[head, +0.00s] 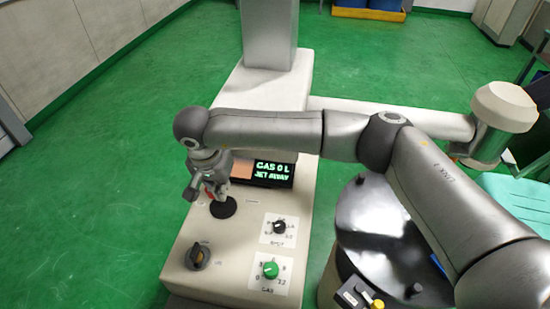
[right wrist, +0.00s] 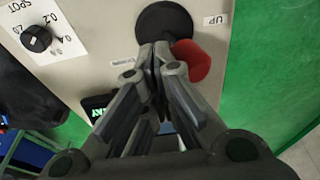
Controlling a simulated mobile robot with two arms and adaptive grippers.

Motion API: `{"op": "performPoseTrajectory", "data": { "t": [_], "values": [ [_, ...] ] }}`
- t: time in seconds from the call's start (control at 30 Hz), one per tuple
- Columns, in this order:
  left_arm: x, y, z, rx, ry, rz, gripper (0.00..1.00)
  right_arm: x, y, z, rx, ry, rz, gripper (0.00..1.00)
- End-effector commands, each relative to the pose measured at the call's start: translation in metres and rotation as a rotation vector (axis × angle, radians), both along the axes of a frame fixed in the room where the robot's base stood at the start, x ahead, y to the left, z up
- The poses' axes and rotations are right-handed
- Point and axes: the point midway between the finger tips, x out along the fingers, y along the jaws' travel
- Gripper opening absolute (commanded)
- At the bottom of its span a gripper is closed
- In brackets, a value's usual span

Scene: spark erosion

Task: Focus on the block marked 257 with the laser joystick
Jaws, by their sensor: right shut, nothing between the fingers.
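The laser joystick has a red knob (right wrist: 194,61) and a round black base (head: 223,208) on the pale console. The base also shows in the right wrist view (right wrist: 162,20). My right gripper (head: 207,190) is over the joystick. In the right wrist view its fingers (right wrist: 155,52) are shut and empty, beside the red knob; I cannot tell whether they touch it. A display (head: 273,174) behind the joystick reads "GAS 0 L" and "JET AWAY", with a brownish picture at its left, partly hidden by my gripper. No block marked 257 is readable. My left gripper is not in view.
The console carries a black spot knob (head: 279,227), a green gas knob (head: 270,269) and a dark dial with a yellowish grip (head: 197,256). A pale column (head: 269,35) rises behind. A mint-coloured seat (head: 515,200) is at right. The green floor at left is clear.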

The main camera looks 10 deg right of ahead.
Motion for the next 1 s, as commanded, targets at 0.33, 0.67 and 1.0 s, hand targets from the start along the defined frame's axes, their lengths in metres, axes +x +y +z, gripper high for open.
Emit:
{"op": "performPoseTrajectory", "data": {
  "t": [0.33,0.67,1.0],
  "values": [
    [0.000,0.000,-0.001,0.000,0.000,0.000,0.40,-0.001,-0.002,0.000,0.001,0.000,0.000,0.00],
    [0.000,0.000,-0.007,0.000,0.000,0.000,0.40,-0.011,-0.027,0.000,0.001,-0.001,0.000,0.00],
    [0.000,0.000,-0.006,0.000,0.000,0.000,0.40,-0.011,-0.028,0.001,0.000,-0.001,0.000,0.00]
  ]
}}
